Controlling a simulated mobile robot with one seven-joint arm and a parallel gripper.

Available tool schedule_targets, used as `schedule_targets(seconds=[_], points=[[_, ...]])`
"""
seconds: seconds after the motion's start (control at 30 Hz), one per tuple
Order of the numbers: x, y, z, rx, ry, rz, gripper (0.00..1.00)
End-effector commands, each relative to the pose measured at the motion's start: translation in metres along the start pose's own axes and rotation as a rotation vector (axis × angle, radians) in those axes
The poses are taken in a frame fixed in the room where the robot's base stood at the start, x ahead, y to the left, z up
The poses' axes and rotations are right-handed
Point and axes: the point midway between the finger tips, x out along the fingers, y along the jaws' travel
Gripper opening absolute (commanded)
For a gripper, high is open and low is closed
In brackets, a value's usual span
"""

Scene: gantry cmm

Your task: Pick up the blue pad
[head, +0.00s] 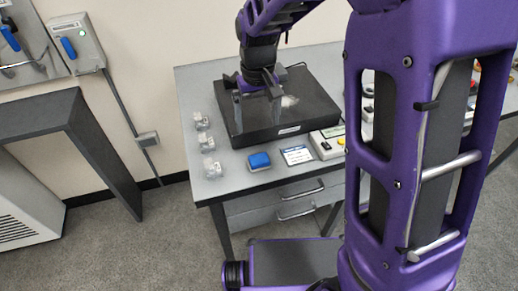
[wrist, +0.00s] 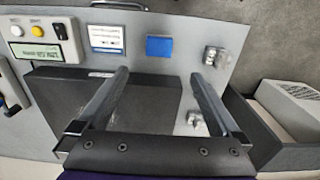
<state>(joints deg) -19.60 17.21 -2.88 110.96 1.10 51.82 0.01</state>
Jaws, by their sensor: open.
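The blue pad (head: 259,160) lies on the grey table top near its front edge, in front of a black slab. In the wrist view the blue pad (wrist: 159,47) shows beyond my fingertips, between their lines but nearer the right one. My gripper (head: 258,94) is open and empty above the black slab, behind the pad in the head view. Its two fingers (wrist: 158,78) are spread wide in the wrist view. Nothing touches the pad.
The black slab (head: 310,103) fills much of the table top. Several clear blocks (head: 209,168) stand left of the pad. A white card (head: 297,155) and a button box (head: 327,147) lie to its right. Drawers (head: 275,196) are below the table.

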Motion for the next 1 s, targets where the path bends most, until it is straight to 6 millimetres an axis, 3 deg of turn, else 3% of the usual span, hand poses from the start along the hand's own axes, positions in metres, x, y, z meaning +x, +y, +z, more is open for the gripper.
schedule_targets(seconds=[0.03,0.3,0.57,0.83,1.0], points=[[0.015,0.0,0.001,-0.001,-0.007,0.0,1.0],[0.07,-0.001,0.001,-0.002,-0.004,0.001,1.0],[0.09,0.0,0.001,-0.001,-0.002,0.0,1.0],[0.128,0.002,0.005,-0.002,-0.005,0.001,1.0],[0.14,0.002,0.005,-0.001,-0.002,0.0,1.0]])
